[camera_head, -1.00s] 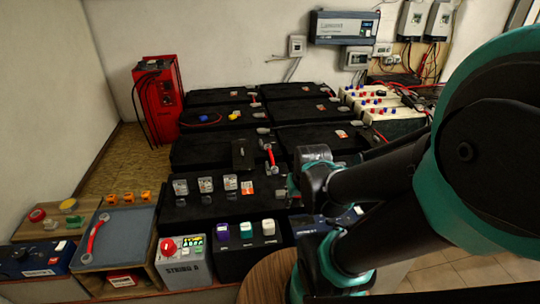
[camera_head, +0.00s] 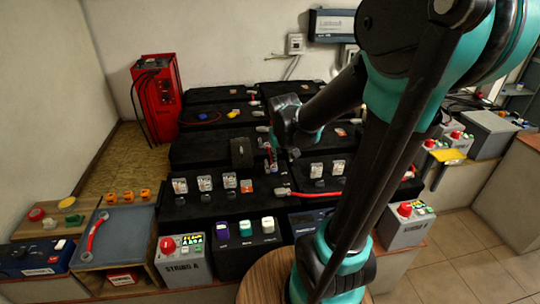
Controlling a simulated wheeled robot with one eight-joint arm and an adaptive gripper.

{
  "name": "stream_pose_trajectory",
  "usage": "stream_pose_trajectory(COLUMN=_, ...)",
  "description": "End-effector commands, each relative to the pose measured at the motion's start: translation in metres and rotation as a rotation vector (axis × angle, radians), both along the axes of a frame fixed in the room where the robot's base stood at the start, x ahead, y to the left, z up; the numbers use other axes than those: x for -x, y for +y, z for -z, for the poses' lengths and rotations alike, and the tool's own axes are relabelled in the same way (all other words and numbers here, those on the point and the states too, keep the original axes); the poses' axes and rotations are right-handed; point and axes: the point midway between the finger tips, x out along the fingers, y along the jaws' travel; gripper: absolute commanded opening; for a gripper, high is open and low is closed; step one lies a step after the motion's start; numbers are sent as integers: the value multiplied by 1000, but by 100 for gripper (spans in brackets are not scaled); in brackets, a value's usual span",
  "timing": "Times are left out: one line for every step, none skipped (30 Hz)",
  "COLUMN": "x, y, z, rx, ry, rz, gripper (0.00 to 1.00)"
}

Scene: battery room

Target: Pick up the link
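A red link with silver ends (camera_head: 95,236) lies on the blue-grey mat of a tray (camera_head: 128,226) at the lower left. Another red link (camera_head: 300,194) lies across the black batteries right of centre, partly behind my arm. A third, short red piece (camera_head: 267,148) shows beside my gripper (camera_head: 271,164) at the middle of the battery bank; most of it is hidden. My gripper points down there, small and dark, and I cannot tell whether it touches or holds that piece. It is far to the right of the link on the tray.
Black batteries (camera_head: 205,148) fill the middle. A red charger (camera_head: 158,95) stands behind left. Grey String A box (camera_head: 183,265) and a black box with coloured caps (camera_head: 245,250) stand in front. A second grey box (camera_head: 406,226) is at right. Orange pieces (camera_head: 128,196) sit behind the tray.

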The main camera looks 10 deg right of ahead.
Motion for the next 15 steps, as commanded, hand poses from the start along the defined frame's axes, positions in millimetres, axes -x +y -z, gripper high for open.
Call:
stream_pose_trajectory(x=-27, y=7, z=-8, rx=15, ry=-2, rz=-5, gripper=37)
stream_pose_trajectory(x=-41, y=10, z=-11, rx=25, ry=-4, rz=-6, gripper=37)
stream_pose_trajectory(x=-59, y=14, z=-15, rx=36, ry=-6, rz=-5, gripper=37)
stream_pose_trajectory(x=-71, y=17, z=-18, rx=45, ry=-8, rz=-7, gripper=37)
stream_pose_trajectory(x=-82, y=20, z=-20, rx=52, ry=-10, rz=-6, gripper=37)
stream_pose_trajectory(x=-96, y=24, z=-23, rx=62, ry=-12, rz=-6, gripper=37)
stream_pose_trajectory(x=-106, y=28, z=-25, rx=70, ry=-14, rz=-7, gripper=37)
stream_pose_trajectory(x=-114, y=31, z=-26, rx=75, ry=-16, rz=-7, gripper=37)
stream_pose_trajectory(x=-124, y=33, z=-28, rx=81, ry=-18, rz=-7, gripper=37)
stream_pose_trajectory(x=-130, y=35, z=-29, rx=86, ry=-19, rz=-6, gripper=37)
stream_pose_trajectory(x=-135, y=37, z=-29, rx=90, ry=-20, rz=-5, gripper=37)
stream_pose_trajectory(x=-140, y=39, z=-30, rx=93, ry=-21, rz=-5, gripper=37)
stream_pose_trajectory(x=-143, y=40, z=-30, rx=95, ry=-22, rz=-5, gripper=37)
stream_pose_trajectory(x=-145, y=41, z=-30, rx=97, ry=-22, rz=-5, gripper=37)
stream_pose_trajectory(x=-148, y=41, z=-28, rx=99, ry=-23, rz=-5, gripper=37)
